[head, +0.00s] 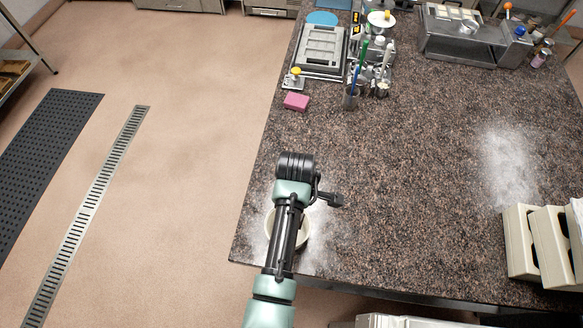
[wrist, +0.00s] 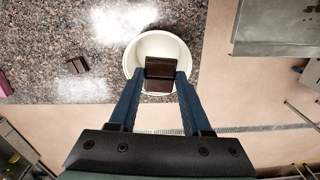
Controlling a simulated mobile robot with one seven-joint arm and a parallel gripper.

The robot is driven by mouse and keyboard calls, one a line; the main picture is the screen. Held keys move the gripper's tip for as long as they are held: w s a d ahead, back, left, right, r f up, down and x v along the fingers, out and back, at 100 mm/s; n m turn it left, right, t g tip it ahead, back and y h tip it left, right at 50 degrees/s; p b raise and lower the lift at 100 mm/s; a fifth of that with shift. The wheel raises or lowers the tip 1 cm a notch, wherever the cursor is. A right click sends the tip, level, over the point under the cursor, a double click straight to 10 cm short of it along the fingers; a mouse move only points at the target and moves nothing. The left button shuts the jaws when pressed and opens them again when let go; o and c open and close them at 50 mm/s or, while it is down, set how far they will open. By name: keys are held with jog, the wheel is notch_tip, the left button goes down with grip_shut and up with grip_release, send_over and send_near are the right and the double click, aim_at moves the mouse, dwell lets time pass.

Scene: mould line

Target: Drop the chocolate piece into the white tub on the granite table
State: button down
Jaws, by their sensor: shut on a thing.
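The white tub (wrist: 134,62) stands near the granite table's (head: 400,150) front left corner. In the head view the tub (head: 304,232) is partly hidden behind my arm. My gripper (wrist: 163,80) is shut on a dark brown chocolate piece (wrist: 160,67), which lies between its blue fingertips. In the wrist view the piece overlaps the tub's opening; its height above the rim cannot be told. In the head view my arm hides the fingertips and the held piece. Another dark brown piece (wrist: 77,65) lies on the table, left of the tub in the wrist view.
White powder patches (head: 505,165) mark the table. Cream moulds (head: 520,240) stand at the right edge. A pink block (head: 296,102), a cup of tools (head: 351,98) and a grey tray (head: 320,48) are farther back. The table's middle is clear.

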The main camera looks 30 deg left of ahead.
jog(key=shift+s+f+b, duration=0.15)
jog(key=shift+f+b, duration=0.2)
jog(key=shift+f, duration=0.1)
notch_tip(320, 180, down, 5)
jog(key=b, duration=0.5)
jog(key=shift+c, duration=1.3)
grip_release()
jog(key=shift+r, duration=0.15)
